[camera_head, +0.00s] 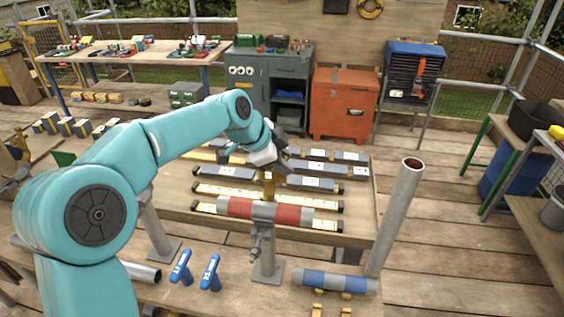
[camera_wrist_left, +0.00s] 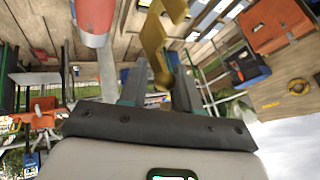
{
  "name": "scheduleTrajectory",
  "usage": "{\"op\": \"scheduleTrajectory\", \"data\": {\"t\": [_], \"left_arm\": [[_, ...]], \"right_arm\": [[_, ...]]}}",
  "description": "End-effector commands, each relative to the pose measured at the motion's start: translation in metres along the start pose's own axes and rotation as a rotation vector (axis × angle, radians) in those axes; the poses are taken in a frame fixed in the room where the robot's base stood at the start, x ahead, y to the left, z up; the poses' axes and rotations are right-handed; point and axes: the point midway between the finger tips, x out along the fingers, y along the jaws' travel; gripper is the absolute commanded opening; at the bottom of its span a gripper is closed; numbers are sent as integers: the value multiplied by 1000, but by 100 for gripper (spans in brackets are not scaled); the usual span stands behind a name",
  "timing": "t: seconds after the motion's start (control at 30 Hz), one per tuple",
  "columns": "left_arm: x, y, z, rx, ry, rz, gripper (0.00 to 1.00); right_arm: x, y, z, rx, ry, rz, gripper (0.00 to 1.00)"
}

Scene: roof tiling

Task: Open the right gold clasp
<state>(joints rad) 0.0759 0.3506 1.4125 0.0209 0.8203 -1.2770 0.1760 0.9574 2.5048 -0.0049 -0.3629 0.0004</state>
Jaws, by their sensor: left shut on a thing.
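A red and grey cylinder (camera_head: 235,207) lies across a stand at the near edge of the work table. A gold clasp (camera_head: 269,190) stands up from its grey middle part. My left gripper (camera_head: 268,170) is above the cylinder and shut on the upper end of this clasp. In the left wrist view the bent gold clasp (camera_wrist_left: 152,38) reaches down between the two fingers of my left gripper (camera_wrist_left: 160,82), and the red end of the cylinder (camera_wrist_left: 95,15) shows beside it. The fingers hide part of the clasp in the head view. My right gripper is not in view.
Several grey and yellow-white bars (camera_head: 230,173) lie behind the cylinder on the table (camera_head: 362,200). A blue and grey cylinder (camera_head: 335,282) and two blue-handled tools (camera_head: 211,272) lie in front. A grey tube (camera_head: 397,215) rises at the right.

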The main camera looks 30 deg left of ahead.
Motion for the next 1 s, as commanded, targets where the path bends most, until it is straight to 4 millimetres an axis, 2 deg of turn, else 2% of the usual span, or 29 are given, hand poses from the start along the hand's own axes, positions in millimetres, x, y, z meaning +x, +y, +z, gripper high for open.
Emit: {"op": "scheduleTrajectory", "data": {"t": [0.47, 0.5, 0.53, 1.0], "left_arm": [[3, -5, 0, -1, 2, -6, 0], [3, -5, 0, 0, 2, -6, 42], [3, -5, 0, 0, 2, -6, 45], [0, -3, 0, 0, 1, -1, 45]], "right_arm": [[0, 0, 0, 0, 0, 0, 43], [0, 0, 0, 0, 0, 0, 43], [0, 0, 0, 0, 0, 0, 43], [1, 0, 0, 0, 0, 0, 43]]}}
